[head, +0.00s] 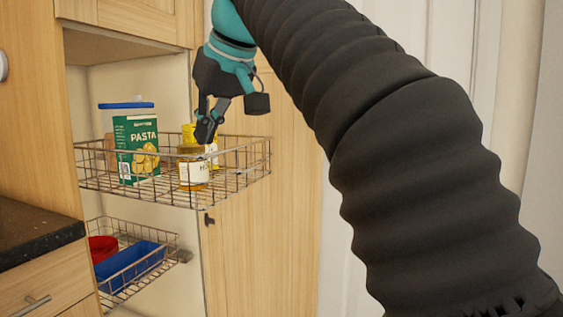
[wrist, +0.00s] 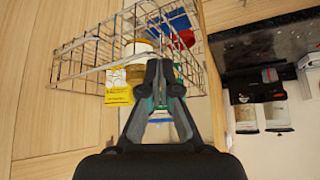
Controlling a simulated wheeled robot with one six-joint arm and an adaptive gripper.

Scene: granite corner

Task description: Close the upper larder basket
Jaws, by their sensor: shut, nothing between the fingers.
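The upper larder basket (head: 110,186) is a wire basket pulled out of the wooden larder cabinet. It holds a green pasta box (head: 146,150), a honey-coloured jar (head: 191,168) and a yellow item behind the jar. My gripper (head: 207,132) points down over the basket, close above the jar. It is shut and empty. In the wrist view my gripper (wrist: 159,66) covers part of the basket (wrist: 85,62), and the yellow box (wrist: 118,78) shows beside it. I cannot tell whether the fingers touch the basket or the jar.
A lower wire basket (head: 168,266) holds a blue tray (head: 130,262) and a red item (head: 103,248), and it also stands out. A dark countertop (head: 35,235) with a drawer lies at left. A wooden panel (head: 262,235) stands at right of the baskets.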

